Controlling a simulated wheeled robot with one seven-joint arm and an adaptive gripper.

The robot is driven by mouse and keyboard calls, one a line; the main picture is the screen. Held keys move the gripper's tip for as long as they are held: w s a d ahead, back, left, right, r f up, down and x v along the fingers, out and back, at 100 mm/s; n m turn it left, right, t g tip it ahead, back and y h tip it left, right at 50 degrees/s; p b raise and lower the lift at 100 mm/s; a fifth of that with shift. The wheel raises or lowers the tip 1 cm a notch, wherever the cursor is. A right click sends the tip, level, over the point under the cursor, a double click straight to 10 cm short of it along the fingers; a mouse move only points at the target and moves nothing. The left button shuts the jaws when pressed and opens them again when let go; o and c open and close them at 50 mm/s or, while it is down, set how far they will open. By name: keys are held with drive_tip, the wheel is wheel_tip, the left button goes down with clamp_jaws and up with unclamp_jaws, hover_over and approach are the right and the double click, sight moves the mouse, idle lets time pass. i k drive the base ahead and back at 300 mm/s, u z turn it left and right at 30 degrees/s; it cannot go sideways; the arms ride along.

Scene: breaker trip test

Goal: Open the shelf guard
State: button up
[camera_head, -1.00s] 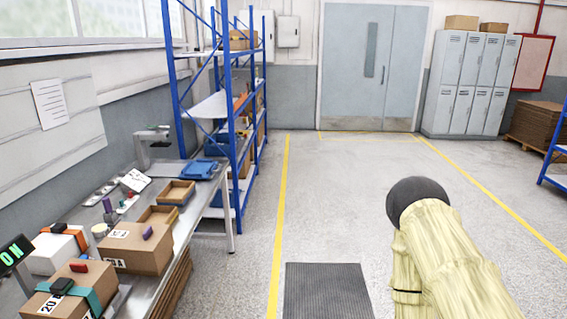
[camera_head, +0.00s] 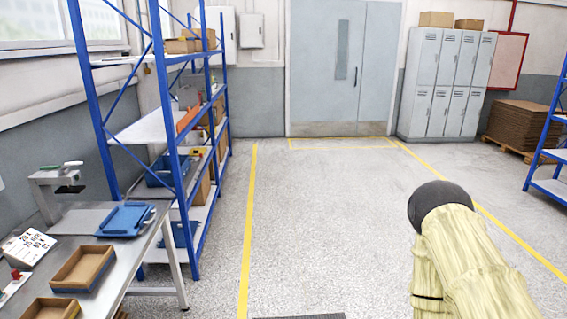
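A blue-framed shelf rack (camera_head: 172,110) stands at the left, beyond the workbench. Its pale shelves hold boxes, an orange item and blue bins. I cannot make out which part of it is the shelf guard, or whether a guard is open or shut. My arm in its pale yellow cover, with a dark rounded joint, shows at the lower right, well apart from the rack. My gripper is not in view.
A metal workbench (camera_head: 143,262) at the lower left carries a blue tray (camera_head: 124,220) and open cardboard boxes (camera_head: 83,268). Lockers (camera_head: 446,85) and a double door (camera_head: 343,70) stand at the back. The middle floor (camera_head: 330,220) is clear. Another blue rack (camera_head: 548,150) stands at right.

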sight(184, 122)
drive_tip(key=u, duration=0.15)
drive_tip(key=i, duration=1.65)
drive_tip(key=u, duration=0.7)
drive_tip(key=i, duration=1.6)
drive_tip(key=u, duration=0.5)
